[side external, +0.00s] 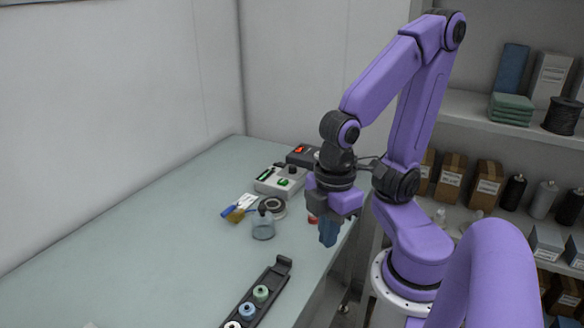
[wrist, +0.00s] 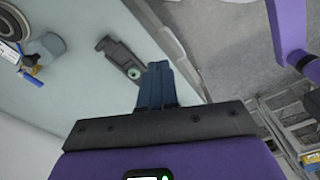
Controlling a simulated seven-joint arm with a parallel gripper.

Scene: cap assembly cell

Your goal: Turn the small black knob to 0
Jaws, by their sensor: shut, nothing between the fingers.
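A pale control box (side external: 268,184) stands at the far end of the bench in the side external view. The knob's setting is too small to read. My gripper (side external: 328,242) points down in front of the box, nearer the bench's right edge, apart from the knob. Its blue fingers are together with nothing between them. They also show shut in the wrist view (wrist: 158,68), where I cannot make out the knob.
A black rack (side external: 277,273) holds bottles nearer.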

